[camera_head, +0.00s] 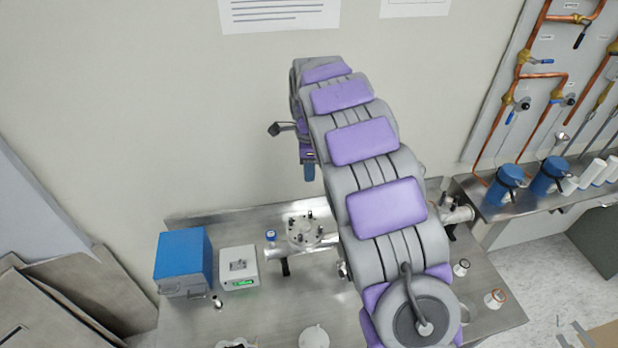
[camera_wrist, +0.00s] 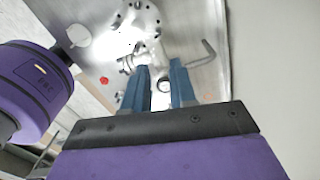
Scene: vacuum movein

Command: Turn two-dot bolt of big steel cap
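The big steel cap (camera_head: 305,230) is a round flange with several upright bolts, on a steel pipe piece on the metal table. In the wrist view, a round steel flange (camera_wrist: 138,18) shows at the top, partly bright and cut by the frame edge. The dots on the bolts are too small to tell apart. My gripper (camera_wrist: 160,75) has two blue fingers standing apart, with no clearly held object between them. In the head view, my gripper (camera_head: 309,172) hangs above and behind the cap, apart from it, by the wall.
A blue box (camera_head: 183,262) and a white device (camera_head: 239,267) stand left of the cap. A small blue-topped bottle (camera_head: 270,237) is beside it. A bent grey rod (camera_wrist: 208,50) shows right of my fingers. Copper pipes (camera_head: 548,75) line the right wall panel.

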